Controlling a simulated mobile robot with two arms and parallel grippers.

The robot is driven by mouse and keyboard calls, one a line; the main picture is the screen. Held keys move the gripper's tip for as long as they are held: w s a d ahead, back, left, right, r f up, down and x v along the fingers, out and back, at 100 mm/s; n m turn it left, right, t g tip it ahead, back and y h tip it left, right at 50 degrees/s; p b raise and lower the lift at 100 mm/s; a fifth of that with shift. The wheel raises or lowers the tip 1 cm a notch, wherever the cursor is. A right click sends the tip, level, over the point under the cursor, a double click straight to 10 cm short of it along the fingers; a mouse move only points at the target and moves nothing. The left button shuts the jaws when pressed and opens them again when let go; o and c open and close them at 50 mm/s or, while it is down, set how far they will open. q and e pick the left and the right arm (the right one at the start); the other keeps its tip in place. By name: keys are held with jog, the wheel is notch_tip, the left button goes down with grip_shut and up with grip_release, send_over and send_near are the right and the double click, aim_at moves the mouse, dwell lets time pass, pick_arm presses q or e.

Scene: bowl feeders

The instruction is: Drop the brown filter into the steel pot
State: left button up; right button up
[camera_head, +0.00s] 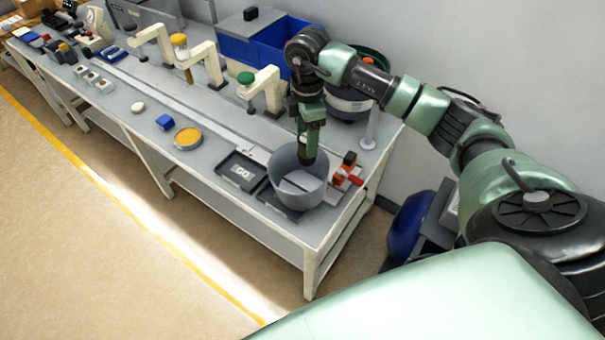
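The grey steel pot (298,198) stands near the right end of the long workbench, on a dark square base. A pale flat shape shows inside it. My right gripper (307,158) points down over the pot's back part, its tip at or just inside the rim. Its fingers are too small and dark to tell whether they are open or hold anything. I cannot make out a brown filter; it may be hidden by the gripper or the pot wall. My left gripper is not in view.
A black tray (240,172) lies left of the pot, and red-handled parts (350,175) lie right of it. An orange-filled dish (188,138) and a blue block (165,122) sit farther left. Cream dispensers (268,92) and a bowl feeder (350,103) stand behind.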

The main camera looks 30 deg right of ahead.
dwell(0.3)
jog(key=shift+r, duration=0.25)
notch_tip(320, 180, up, 6)
jog(key=shift+r+b, duration=0.15)
jog(key=shift+b, duration=0.95)
jog(key=shift+r, duration=0.5)
jog(key=shift+a, duration=0.1)
